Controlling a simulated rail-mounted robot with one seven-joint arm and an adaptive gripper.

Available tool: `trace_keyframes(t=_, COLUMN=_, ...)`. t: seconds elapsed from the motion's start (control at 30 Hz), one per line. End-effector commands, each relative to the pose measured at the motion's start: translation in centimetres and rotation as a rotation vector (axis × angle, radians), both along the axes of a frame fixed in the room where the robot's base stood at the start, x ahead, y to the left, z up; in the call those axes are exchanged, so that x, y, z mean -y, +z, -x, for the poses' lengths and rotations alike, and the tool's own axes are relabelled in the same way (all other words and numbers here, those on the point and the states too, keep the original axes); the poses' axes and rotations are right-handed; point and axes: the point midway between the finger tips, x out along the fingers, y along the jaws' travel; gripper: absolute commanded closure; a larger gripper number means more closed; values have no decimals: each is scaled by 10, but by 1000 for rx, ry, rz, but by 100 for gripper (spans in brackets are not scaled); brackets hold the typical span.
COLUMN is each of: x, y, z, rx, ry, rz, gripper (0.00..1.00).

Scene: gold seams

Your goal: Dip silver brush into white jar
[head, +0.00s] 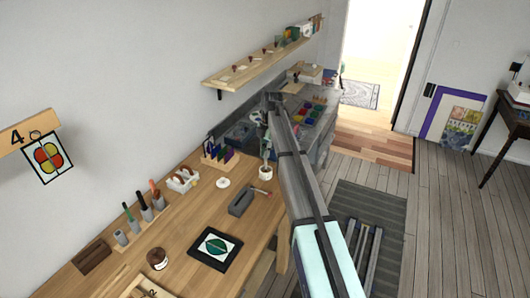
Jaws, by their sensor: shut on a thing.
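My arm reaches from the lower right to the back of the workbench, and my gripper (266,146) shows small and dark at its far end. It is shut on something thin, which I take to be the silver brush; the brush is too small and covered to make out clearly. A small white vessel (265,171), probably the white jar, stands just below the gripper near the bench's right edge. I cannot tell whether the brush tip is inside it or above it.
The wooden bench (188,215) holds a brush stand (139,226) with several coloured handles, a grey block (241,202), a white disc (223,183), a white rack (183,180) and a black framed tile (215,248). A shelf (262,62) hangs on the wall behind.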

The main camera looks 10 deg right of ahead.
Motion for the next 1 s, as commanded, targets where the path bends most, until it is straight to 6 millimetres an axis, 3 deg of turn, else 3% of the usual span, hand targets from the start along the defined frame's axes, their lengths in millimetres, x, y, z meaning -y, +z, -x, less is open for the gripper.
trace_keyframes(t=0.47, x=0, y=1, z=0, rx=-1, ry=0, rz=1, gripper=100)
trace_keyframes(t=1.0, x=0, y=37, z=0, rx=0, ry=0, rz=0, gripper=100)
